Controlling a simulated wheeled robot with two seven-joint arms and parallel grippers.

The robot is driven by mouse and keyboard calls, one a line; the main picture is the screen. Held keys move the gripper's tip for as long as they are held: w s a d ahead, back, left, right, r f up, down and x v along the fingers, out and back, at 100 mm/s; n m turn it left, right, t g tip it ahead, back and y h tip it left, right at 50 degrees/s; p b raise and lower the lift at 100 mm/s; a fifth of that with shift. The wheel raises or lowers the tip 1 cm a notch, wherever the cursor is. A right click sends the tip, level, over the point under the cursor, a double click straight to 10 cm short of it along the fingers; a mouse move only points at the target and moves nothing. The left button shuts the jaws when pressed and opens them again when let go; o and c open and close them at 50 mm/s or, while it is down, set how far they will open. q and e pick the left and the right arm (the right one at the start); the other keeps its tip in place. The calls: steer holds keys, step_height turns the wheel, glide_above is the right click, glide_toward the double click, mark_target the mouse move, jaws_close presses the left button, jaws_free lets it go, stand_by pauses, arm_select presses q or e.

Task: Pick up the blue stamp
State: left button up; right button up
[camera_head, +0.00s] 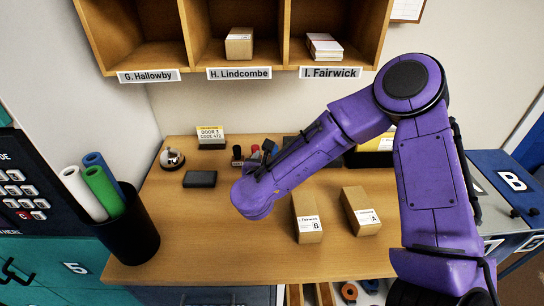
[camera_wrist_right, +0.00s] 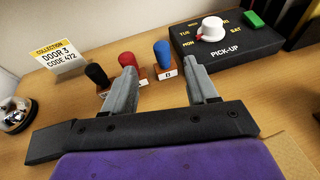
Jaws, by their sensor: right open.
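The blue stamp (camera_wrist_right: 162,54) stands upright on the wooden table in the right wrist view. Its handle is blue and its wooden base bears a pale label. My right gripper (camera_wrist_right: 161,72) is open and empty, with the stamp ahead between the lines of its two fingers. I cannot tell if a finger touches it. A red stamp (camera_wrist_right: 127,60) and a black stamp (camera_wrist_right: 95,74) stand to its left; the left finger partly covers the red one's base. In the head view my right arm reaches the stamps and partly hides them. My left gripper is out of view.
A dark pick-up box with a white dial (camera_wrist_right: 211,28) stands right of the stamps. A yellow-topped collection card (camera_wrist_right: 55,55) and a bell (camera_wrist_right: 17,112) are left. Two cartons (camera_head: 307,222) (camera_head: 362,212) lie near the front.

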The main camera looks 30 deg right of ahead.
mark_target(274, 154)
steer(key=p+x, duration=0.3)
steer(key=x, duration=0.4)
steer(key=shift+d, duration=0.1)
steer(key=shift+w+f, duration=0.1)
steer(key=shift+f, duration=0.05)
jaws_close()
